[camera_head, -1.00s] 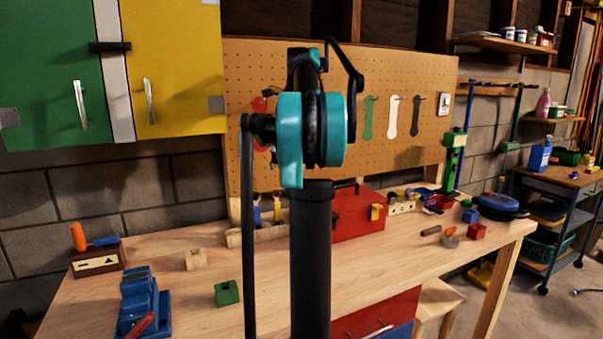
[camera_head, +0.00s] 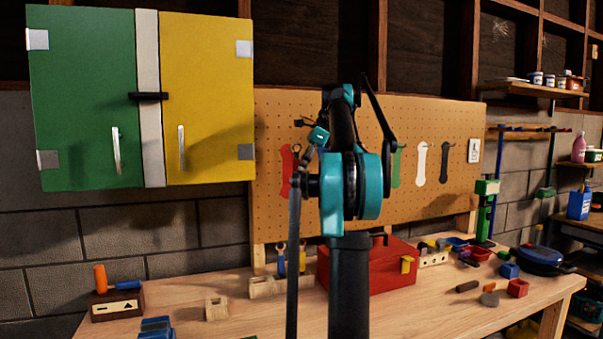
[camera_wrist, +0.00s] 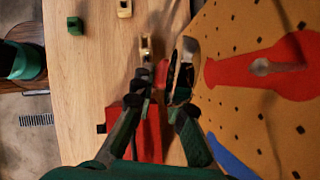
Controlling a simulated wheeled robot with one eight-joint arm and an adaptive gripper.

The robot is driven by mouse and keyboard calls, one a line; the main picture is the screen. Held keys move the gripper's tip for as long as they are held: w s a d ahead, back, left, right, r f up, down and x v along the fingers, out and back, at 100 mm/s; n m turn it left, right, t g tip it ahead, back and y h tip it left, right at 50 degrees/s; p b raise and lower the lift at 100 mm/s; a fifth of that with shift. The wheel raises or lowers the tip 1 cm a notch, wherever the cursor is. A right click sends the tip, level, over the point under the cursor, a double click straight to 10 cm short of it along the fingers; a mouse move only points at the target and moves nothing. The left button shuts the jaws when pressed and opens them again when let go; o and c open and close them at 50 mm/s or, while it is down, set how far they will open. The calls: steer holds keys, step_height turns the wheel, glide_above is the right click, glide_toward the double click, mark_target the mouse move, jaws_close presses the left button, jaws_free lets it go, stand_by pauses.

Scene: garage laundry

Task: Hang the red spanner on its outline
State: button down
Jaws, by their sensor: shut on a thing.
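In the wrist view my gripper (camera_wrist: 162,85) is closed on a narrow thing seen almost end-on. A dull metallic piece (camera_wrist: 184,62) and a bit of red show at its fingertips. I take this as the red spanner, but most of it is hidden. The red outline (camera_wrist: 285,68) lies on the pegboard to the right of the fingers, with a pale peg (camera_wrist: 260,66) standing out from it. Gripper and outline are apart in that view. In the head view the red outline (camera_head: 287,172) shows left of my arm, partly covered by it.
Green, white (camera_head: 421,163) and black (camera_head: 446,163) outlines are farther right on the pegboard (camera_head: 350,110). Below stand a red toolbox (camera_head: 388,280), wooden blocks (camera_head: 216,308) and small tools on the bench. A green and yellow cabinet (camera_head: 210,90) hangs at left.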

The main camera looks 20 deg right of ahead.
steer(key=w+f, duration=0.1)
steer(key=w, duration=0.5)
steer(key=shift+w+f, duration=0.3)
steer(key=shift+w, duration=0.1)
stand_by(0.5)
stand_by(0.6)
steer(key=c, duration=1.5)
jaws_free()
steer(key=shift+o, duration=0.2)
